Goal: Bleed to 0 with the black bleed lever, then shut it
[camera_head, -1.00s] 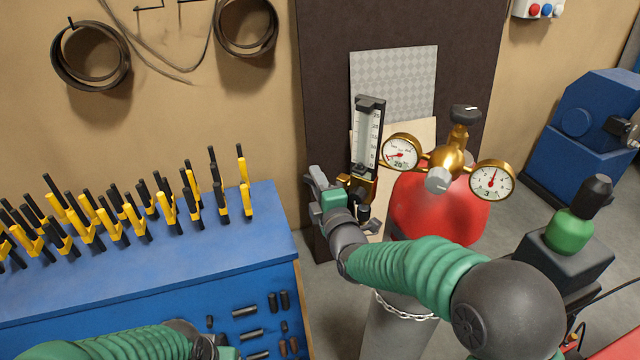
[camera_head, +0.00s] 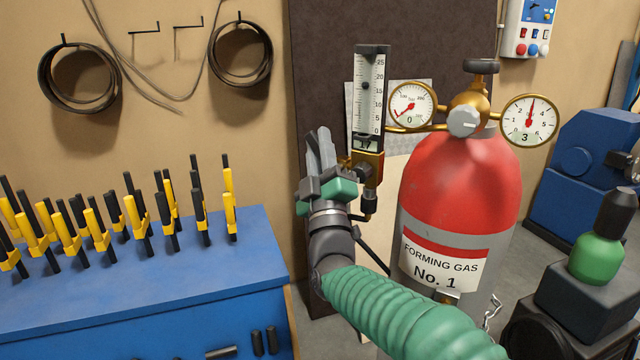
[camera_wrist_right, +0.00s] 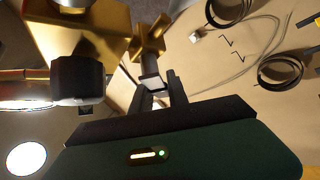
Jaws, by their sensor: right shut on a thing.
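The flowmeter (camera_head: 369,100) stands upright with its float in the upper middle of the scale; its small display seems to read 17. The left gauge (camera_head: 411,105) shows 0, and the right gauge (camera_head: 529,121) shows 3. A black fitting (camera_head: 368,205) hangs under the flowmeter's brass body. My right gripper (camera_head: 321,150) is just left of this body. In the wrist view its fingers (camera_wrist_right: 160,95) are shut on a dark stem with a pale end, below a brass cross-shaped piece (camera_wrist_right: 150,42). I cannot tell if this stem is the bleed lever. My left gripper is out of view.
The red gas cylinder (camera_head: 460,180), labelled No. 1, stands right of my right gripper. A blue bench (camera_head: 150,270) with several yellow-and-black clamps lies to the left. A green bottle (camera_head: 597,258) stands at the right.

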